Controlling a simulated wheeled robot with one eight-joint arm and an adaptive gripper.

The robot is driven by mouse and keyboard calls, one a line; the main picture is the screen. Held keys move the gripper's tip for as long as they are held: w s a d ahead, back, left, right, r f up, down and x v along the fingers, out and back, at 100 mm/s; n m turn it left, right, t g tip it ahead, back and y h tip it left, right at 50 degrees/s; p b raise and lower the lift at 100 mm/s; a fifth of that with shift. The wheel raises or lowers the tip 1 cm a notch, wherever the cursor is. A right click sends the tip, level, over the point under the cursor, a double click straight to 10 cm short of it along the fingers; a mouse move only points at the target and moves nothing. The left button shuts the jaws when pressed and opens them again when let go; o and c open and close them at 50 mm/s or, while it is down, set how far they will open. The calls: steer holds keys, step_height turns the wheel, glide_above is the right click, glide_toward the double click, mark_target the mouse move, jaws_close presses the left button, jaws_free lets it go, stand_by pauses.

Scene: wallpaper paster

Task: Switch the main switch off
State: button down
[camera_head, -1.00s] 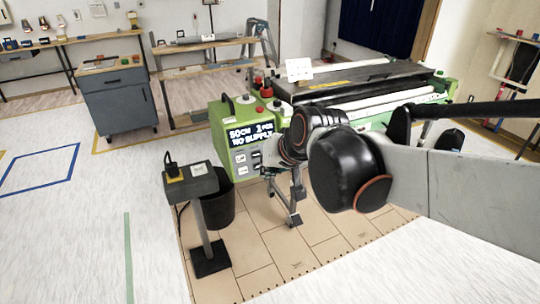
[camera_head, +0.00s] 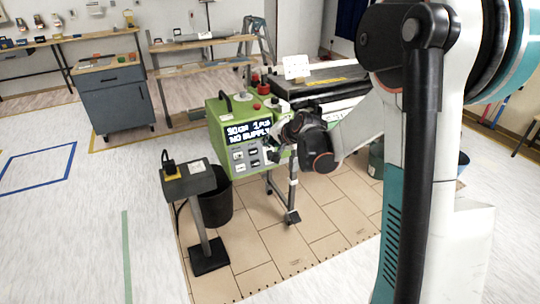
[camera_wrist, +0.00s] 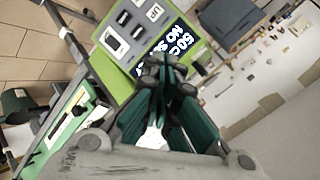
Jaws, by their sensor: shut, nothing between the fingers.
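The green machine's control box (camera_head: 226,112) stands mid-picture in the head view, its dark display (camera_head: 248,132) lit with white text. Below the display are several small switches and labels (camera_head: 240,160); which one is the main switch I cannot tell. In the wrist view the panel (camera_wrist: 108,70) is seen close and tilted, with a dark rocker switch (camera_wrist: 112,40) in a pale frame and an "UP" label (camera_wrist: 155,12). My gripper (camera_wrist: 162,68) is shut and empty, its tips over the lower edge of the display; contact cannot be told. In the head view the wrist hides part of the panel's right side.
A grey pedestal (camera_head: 188,180) with a black-and-yellow plug-like item stands left of the box, with a black bin (camera_head: 214,205) behind it. Red knobs (camera_head: 264,88) sit on top of the machine. The floor to the left is open.

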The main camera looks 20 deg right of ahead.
steer(key=w+d+f+m+t, duration=0.1)
steer(key=w+d+f+m, duration=0.2)
steer(key=d+f, duration=0.3)
steer(key=w+d+f+m+t+h, duration=0.1)
steer(key=w+d+f+m, duration=0.2)
steer(key=f, duration=1)
steer(key=w+d, duration=0.1)
steer(key=d, duration=0.2)
steer(key=shift+w+d+m, duration=0.15)
steer(key=shift+w+m, duration=0.05)
steer(key=shift+m, duration=0.1)
steer(key=shift+f, duration=0.1)
